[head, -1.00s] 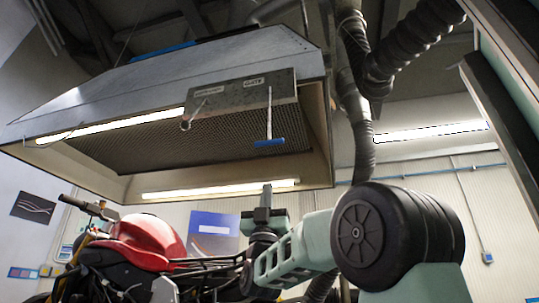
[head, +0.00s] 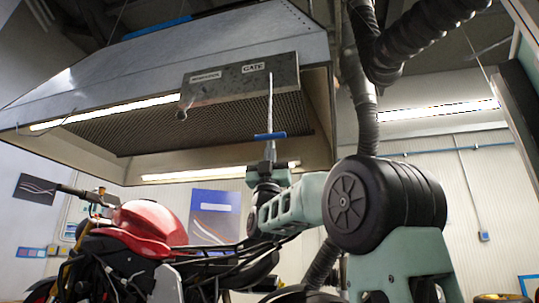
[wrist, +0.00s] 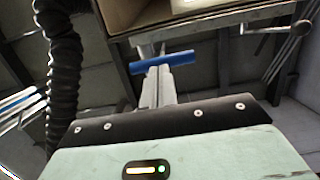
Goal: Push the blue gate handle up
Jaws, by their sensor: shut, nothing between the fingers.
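The blue gate handle (head: 270,136) is a short crossbar on a thin rod hanging from the grey plate labelled GATE (head: 240,80) on the hood's front. My gripper (head: 269,147) points upward right below the bar, fingers together and empty. In the wrist view the bar (wrist: 180,60) lies across the tips of my closed gripper (wrist: 158,72). Fingertips and bar look very close or touching; I cannot tell which.
A second pull with a round end (head: 181,114) hangs left of the gate handle. The large metal hood (head: 230,45) is overhead. A red motorcycle (head: 145,226) stands below left. A black ribbed hose (head: 365,135) runs down at right.

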